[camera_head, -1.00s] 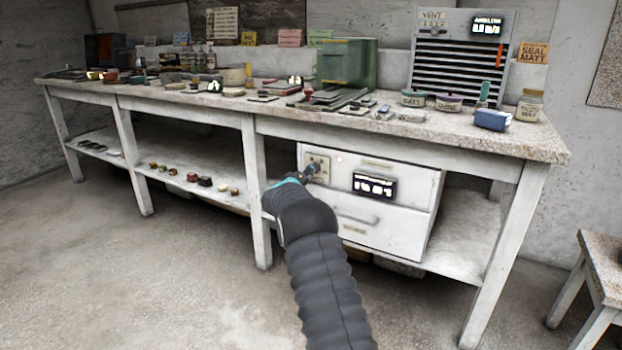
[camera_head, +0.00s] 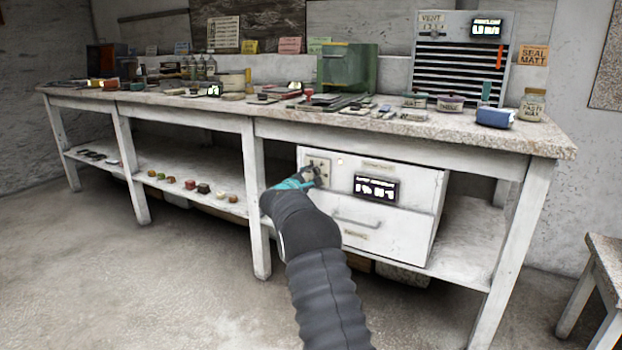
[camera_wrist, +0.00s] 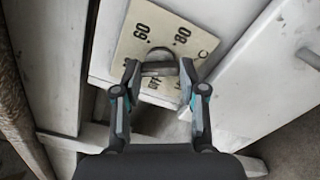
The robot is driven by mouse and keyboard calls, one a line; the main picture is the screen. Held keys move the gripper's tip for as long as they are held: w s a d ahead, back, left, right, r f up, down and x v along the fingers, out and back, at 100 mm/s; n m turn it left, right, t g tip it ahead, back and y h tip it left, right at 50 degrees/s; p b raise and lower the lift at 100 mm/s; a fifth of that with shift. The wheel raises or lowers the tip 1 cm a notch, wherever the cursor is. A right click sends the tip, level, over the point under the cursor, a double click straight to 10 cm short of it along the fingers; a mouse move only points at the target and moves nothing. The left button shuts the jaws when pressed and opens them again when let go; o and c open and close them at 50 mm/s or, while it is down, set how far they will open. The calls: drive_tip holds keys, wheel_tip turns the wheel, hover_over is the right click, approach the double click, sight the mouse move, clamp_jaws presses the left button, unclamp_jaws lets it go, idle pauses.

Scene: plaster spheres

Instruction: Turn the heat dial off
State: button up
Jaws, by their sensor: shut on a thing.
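The heat dial's pale square plate (camera_wrist: 178,33) carries black marks, among them 60, 80 and OFF. The grey dial knob (camera_wrist: 158,55) stands at its middle, between my fingertips. My gripper (camera_wrist: 160,74) is shut on the knob, one finger on each side. In the head view the plate (camera_head: 318,163) is at the upper left of the white cabinet front, and my gripper (camera_head: 312,178) reaches it from below. My fingers partly cover the knob and the lower markings, so I cannot tell exactly which mark it points to.
The white cabinet (camera_head: 405,222) has a lit display (camera_head: 376,188) and a drawer handle (camera_head: 357,219). It sits under a cluttered workbench (camera_head: 540,135), whose legs stand close on both sides. A stool (camera_head: 603,262) is at the right. The floor in front is clear.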

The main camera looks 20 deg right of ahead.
drive_tip(key=n+p, duration=0.1)
drive_tip(key=n, duration=0.3)
drive_tip(key=shift+n, duration=0.3)
drive_tip(key=n+p, duration=0.1)
drive_tip(key=n, duration=0.2)
drive_tip(key=shift+n+p, duration=0.3)
drive_tip(key=n+p, duration=0.3)
drive_tip(key=n, duration=0.2)
drive_tip(key=shift+f+n+p, duration=0.1)
drive_tip(key=shift+n+p, duration=0.4)
drive_tip(key=shift+n, duration=0.5)
drive_tip(key=o, duration=1.1)
drive_tip(key=shift+o, duration=0.2)
drive_tip(key=shift+s, duration=0.1)
